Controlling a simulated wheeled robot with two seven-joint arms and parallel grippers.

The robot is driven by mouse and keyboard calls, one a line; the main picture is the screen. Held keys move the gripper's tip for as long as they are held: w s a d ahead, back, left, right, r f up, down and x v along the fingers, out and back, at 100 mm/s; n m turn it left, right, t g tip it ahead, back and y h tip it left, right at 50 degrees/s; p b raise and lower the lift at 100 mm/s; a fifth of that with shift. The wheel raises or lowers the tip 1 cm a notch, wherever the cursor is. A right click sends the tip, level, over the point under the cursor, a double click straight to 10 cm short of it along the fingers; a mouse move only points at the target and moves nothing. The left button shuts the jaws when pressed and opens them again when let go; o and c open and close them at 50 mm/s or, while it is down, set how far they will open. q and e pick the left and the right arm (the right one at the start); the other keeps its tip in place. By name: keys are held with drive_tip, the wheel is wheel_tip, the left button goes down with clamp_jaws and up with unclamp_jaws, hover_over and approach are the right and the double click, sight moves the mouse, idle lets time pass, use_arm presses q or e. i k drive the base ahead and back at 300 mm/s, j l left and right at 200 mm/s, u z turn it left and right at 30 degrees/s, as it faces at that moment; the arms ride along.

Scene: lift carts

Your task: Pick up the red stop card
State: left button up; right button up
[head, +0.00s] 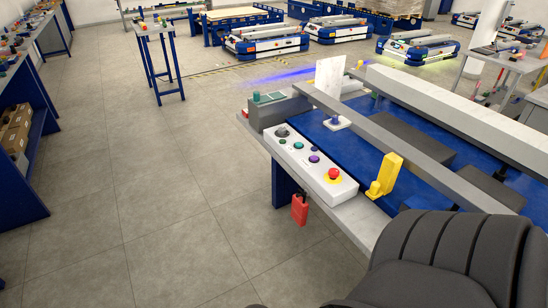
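Neither of my grippers shows in the head view.
The control box carries a red emergency button (334,173) and several coloured knobs. A yellow bracket (386,176) stands beside it. A large dark ribbed shape covers the lower right. Open floor (160,200) lies to the left. A small blue-legged table (155,28) stands farther back.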

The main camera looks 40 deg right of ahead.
sight(299, 210)
drive_tip(key=i+u, duration=0.15)
drive_tip(key=i, duration=0.5)
drive_tip(key=i+l+u, duration=0.15)
drive_tip(key=i, duration=0.5)
drive_tip(key=i+l+u, duration=0.15)
drive_tip(key=i, duration=0.5)
drive_tip(key=i+j+z, duration=0.1)
drive_tip(key=i, duration=0.35)
drive_tip(key=i+j+z, duration=0.1)
drive_tip(key=i, duration=0.35)
drive_tip(key=i+j+z, duration=0.1)
drive_tip(key=i, duration=0.3)
drive_tip(key=i+j+z, duration=0.1)
drive_tip(key=i+j, duration=0.15)
drive_tip(key=i, duration=0.2)
drive_tip(key=z, duration=3.55)
